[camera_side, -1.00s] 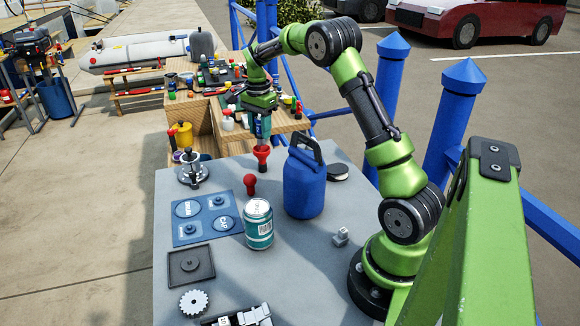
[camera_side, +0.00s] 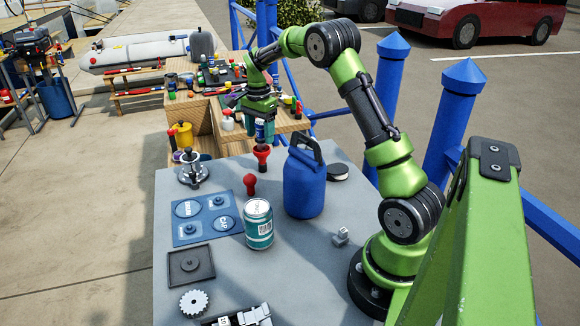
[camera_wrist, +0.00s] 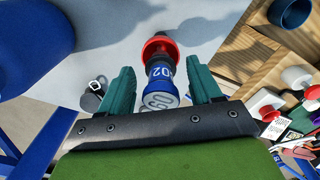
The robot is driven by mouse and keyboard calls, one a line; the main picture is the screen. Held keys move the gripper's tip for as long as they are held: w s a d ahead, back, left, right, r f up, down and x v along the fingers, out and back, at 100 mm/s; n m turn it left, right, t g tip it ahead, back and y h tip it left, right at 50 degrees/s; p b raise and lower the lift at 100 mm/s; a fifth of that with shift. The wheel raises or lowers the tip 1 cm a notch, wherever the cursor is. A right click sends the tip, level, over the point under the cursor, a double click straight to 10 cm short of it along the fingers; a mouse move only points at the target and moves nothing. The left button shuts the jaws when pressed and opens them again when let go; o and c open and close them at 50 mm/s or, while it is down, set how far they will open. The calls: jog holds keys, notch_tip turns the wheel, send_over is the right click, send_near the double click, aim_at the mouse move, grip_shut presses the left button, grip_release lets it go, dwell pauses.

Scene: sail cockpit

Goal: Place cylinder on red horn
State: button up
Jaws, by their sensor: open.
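In the side view the cylinder (camera_side: 260,129) stands about upright on the red horn (camera_side: 262,155), near the table's far edge. My gripper (camera_side: 261,122) is above and around the cylinder. In the wrist view its teal fingers are spread, one on each side of the cylinder, with visible gaps.
A blue jug (camera_side: 305,182) stands close to the right of the horn. A smaller red piece (camera_side: 249,184), a can (camera_side: 258,226) and a blue mat (camera_side: 181,234) are nearer. A crowded wooden bench (camera_side: 294,124) lies beyond. The table's front right is mostly clear.

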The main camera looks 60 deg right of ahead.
notch_tip(320, 180, up, 12)
jog(key=shift+f, duration=0.25)
jog(key=shift+a+r, duration=0.15)
jog(key=shift+r, duration=0.2)
jog(key=s+a+r+n+t, duration=0.25)
jog(key=s+a+n, duration=0.25)
jog(key=a, duration=0.4)
jog(key=s+a+r+n+t, duration=0.2)
jog(key=s+a+r+n, duration=0.2)
jog(key=a, duration=0.5)
jog(key=s+a+f+n+t+y, duration=0.1)
jog(key=s+a+f+n, duration=0.1)
jog(key=s+a+n, duration=0.1)
jog(key=s+a+f+n+t+y, duration=0.1)
jog(key=s+a+f+n, duration=0.2)
jog(key=s+a, duration=0.3)
jog(key=s+n, duration=0.1)
jog(key=s, duration=0.1)
jog(key=shift+s+f+t, duration=0.3)
jog(key=shift+t, duration=0.05)
jog(key=shift+a, duration=0.1)
